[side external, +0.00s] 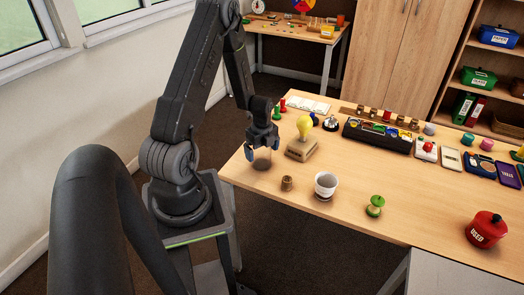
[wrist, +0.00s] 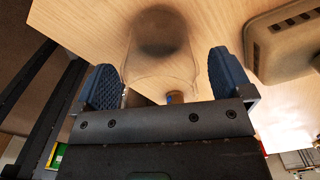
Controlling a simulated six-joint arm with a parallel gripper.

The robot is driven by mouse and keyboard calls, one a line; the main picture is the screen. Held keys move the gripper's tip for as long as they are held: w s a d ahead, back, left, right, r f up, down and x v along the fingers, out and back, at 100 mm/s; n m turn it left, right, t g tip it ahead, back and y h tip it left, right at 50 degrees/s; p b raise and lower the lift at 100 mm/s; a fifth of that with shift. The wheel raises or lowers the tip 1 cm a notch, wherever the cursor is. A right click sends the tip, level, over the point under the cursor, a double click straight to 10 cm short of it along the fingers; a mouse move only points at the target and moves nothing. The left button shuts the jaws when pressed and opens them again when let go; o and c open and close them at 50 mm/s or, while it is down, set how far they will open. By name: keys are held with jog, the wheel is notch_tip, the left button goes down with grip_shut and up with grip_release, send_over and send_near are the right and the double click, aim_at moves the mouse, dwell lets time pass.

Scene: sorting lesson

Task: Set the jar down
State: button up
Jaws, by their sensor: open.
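The jar (wrist: 160,72) is clear glass and shows faintly in the wrist view, between the two blue finger pads. In the side view the jar (side external: 262,157) is a faint clear shape below the fingers, near the left end of the wooden table (side external: 345,190). A dark round patch lies at its lower end; I cannot tell whether it is shadow or the jar's base. The jar looks upright and at or very near the tabletop. My gripper (side external: 263,146) is open, with a finger (wrist: 103,88) on one side of the jar and the other finger opposite.
A yellow bulb on a tan block (side external: 301,149) stands close right of my gripper. A brown cork-like piece (side external: 287,184), a white cup (side external: 325,184), a green spool (side external: 375,206) and a red pot (side external: 486,230) stand along the front. The tabletop between them is clear.

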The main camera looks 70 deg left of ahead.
jog(key=w+d+r+n+t, duration=0.1)
jog(key=d+r, duration=0.2)
jog(key=r, duration=0.6)
jog(key=w+d+r+n, duration=0.2)
jog(key=d+r, duration=0.2)
jog(key=r, duration=0.6)
jog(key=s+d+r+n+t, duration=0.1)
jog(key=s+d+r+n, duration=0.2)
jog(key=d, duration=0.4)
jog(key=s+d+r+n+t, duration=0.2)
jog(key=s+d+r+n, duration=0.1)
jog(key=d+r+n, duration=0.2)
jog(key=s+d+r+n+t, duration=0.1)
jog(key=s+d+r+n, duration=0.2)
jog(key=d, duration=0.7)
notch_tip(320, 180, up, 2)
jog(key=shift+s+n+t, duration=0.3)
jog(key=shift+s+n, duration=0.1)
jog(key=shift+s, duration=0.05)
